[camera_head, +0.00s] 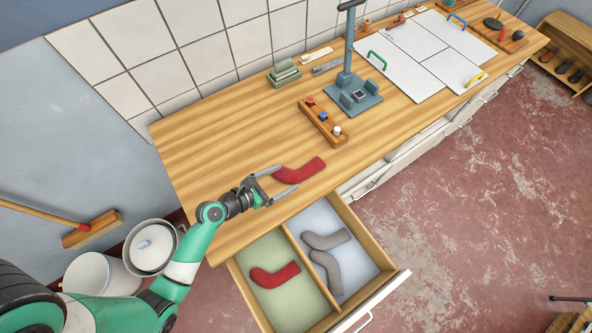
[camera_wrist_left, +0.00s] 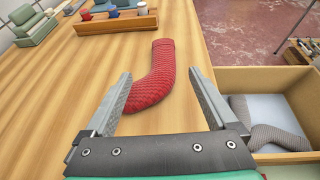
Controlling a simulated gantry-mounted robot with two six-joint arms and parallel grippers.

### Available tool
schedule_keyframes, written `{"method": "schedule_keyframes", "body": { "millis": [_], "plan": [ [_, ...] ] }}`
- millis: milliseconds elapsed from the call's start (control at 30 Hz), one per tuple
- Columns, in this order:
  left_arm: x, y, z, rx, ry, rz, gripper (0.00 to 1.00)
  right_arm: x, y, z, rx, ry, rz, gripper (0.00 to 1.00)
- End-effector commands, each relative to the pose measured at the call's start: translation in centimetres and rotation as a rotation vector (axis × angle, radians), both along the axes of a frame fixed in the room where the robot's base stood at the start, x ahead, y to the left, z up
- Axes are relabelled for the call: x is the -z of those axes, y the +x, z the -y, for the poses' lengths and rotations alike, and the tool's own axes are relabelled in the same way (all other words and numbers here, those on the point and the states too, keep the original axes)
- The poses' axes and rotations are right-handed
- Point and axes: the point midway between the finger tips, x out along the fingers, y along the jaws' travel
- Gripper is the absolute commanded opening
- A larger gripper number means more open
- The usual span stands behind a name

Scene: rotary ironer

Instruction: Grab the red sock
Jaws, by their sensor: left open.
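A red sock (camera_head: 299,171) lies on the wooden counter near its front edge. My left gripper (camera_head: 273,184) is open beside its near end, low over the counter. In the left wrist view the red sock (camera_wrist_left: 154,78) lies ahead, with its near end between the fingertips of the left gripper (camera_wrist_left: 160,84); I cannot tell whether they touch it. A second red sock (camera_head: 275,275) lies in the green-lined left compartment of the open drawer. My right gripper is not in view.
The open drawer (camera_head: 333,309) juts out below the counter, with grey socks (camera_head: 326,241) in its pale right compartment. A wooden block with coloured knobs (camera_head: 323,121) and a blue-grey stand (camera_head: 352,95) are behind the sock. The counter (camera_head: 200,150) left of the gripper is clear.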

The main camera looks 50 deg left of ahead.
Motion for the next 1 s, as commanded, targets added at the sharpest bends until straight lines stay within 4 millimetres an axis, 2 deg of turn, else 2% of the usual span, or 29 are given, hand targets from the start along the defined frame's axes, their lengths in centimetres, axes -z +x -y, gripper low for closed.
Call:
{"method": "schedule_keyframes", "body": {
  "millis": [133,233,433,700,967,1000],
  "plan": [
    [1.2,2.8,0.3,0.004,0.002,0.001,0.92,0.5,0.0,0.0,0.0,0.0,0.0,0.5],
    [1.6,3.7,0.4,0.002,0.0,0.001,0.92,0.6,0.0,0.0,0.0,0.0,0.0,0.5],
    [1.8,4.4,0.6,0.003,0.001,0.002,0.92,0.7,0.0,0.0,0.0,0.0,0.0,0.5],
    [3.6,8.3,1.3,0.002,0.002,0.002,0.92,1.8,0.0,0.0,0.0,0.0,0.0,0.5],
    [3.6,8.7,1.4,0.002,0.001,0.001,0.92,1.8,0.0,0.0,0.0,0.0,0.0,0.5],
    [3.6,8.7,1.4,0.002,0.001,0.001,0.86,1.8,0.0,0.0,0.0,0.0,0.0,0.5]
  ]
}}
